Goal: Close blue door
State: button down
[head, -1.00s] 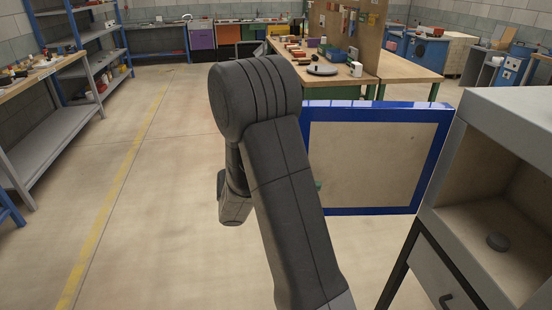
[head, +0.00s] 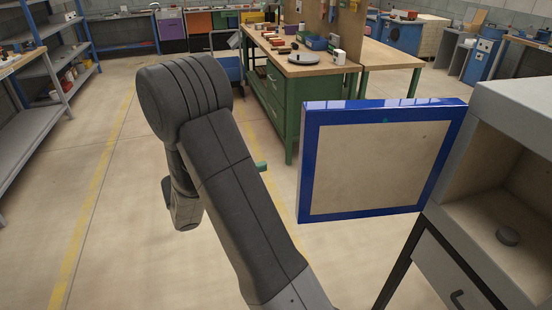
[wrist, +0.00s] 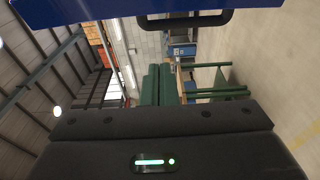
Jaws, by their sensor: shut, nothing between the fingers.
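The blue door (head: 308,165), a beige panel in a blue frame, stands open in the head view. Its right side meets the grey cabinet (head: 520,97), whose compartment is open. In the wrist view the blue door (wrist: 75,10) crosses the top edge, with its black handle (wrist: 185,20) showing. My gripper's green fingertip shows in the head view (head: 262,167), left of the door with a gap in the picture; my arm hides the rest. In the wrist view my gripper (wrist: 158,68) has its green fingers together, empty, below the handle in the picture.
A round dark knob-like object (head: 507,236) lies inside the cabinet. A green workbench (head: 290,118) with tools stands behind the door. Metal shelving (head: 40,105) is at the left. The floor (head: 110,180) left of my arm is clear.

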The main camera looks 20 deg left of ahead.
jog(key=w+d+p, duration=0.3)
jog(key=d+p, duration=0.1)
jog(key=d, duration=0.4)
jog(key=shift+w+d, duration=0.2)
jog(key=shift+d, duration=0.05)
dwell(0.4)
